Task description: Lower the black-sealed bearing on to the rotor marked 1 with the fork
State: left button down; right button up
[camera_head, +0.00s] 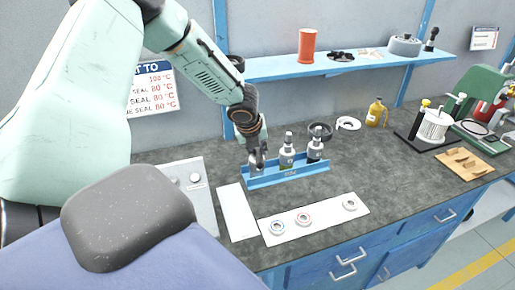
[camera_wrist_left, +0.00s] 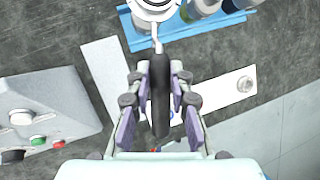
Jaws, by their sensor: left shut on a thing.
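My left gripper (camera_head: 257,152) is above the left end of the blue rack (camera_head: 300,177). In the left wrist view my left gripper (camera_wrist_left: 157,76) is shut on the black handle of the fork (camera_wrist_left: 160,100). The fork's pale metal end reaches a round, pale ring-like part (camera_wrist_left: 154,6) at the top edge, over the rack's left end. I cannot tell whether this is the black-sealed bearing, or whether it rests on a rotor. The leftmost rotor is mostly hidden by my gripper; two other rotors, the middle (camera_head: 287,155) and the right (camera_head: 315,149), stand upright. My right gripper is out of view.
A white strip (camera_head: 327,221) holds a blue-ringed bearing (camera_head: 277,226), a red-ringed one (camera_head: 303,218) and a greyish one (camera_head: 350,205). A bare white sheet (camera_head: 237,212) lies beside a control box (camera_head: 190,185). A yellow bottle (camera_head: 376,113) stands behind.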

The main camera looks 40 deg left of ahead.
pick_arm(q)
jog(key=shift+f+b, duration=2.2)
jog(key=shift+f, duration=0.65)
dwell(2.0)
jog(key=shift+s+d, duration=0.1)
jog(key=s+d+b, duration=0.3)
jog(key=s+d, duration=0.1)
jog(key=shift+d+b, duration=0.3)
dwell(1.3)
jog(key=shift+s, duration=0.1)
jog(key=shift+w+d+p+v, duration=0.1)
jog(key=shift+w+p+v, duration=0.05)
jog(key=shift+p+v, duration=0.65)
jog(key=shift+w+d+p+v, duration=0.15)
jog(key=shift+p+v, duration=0.4)
jog(key=shift+v, duration=0.45)
jog(key=shift+w+d+p+v, duration=0.1)
jog(key=shift+w+p+v, duration=0.05)
jog(key=shift+p+v, duration=0.65)
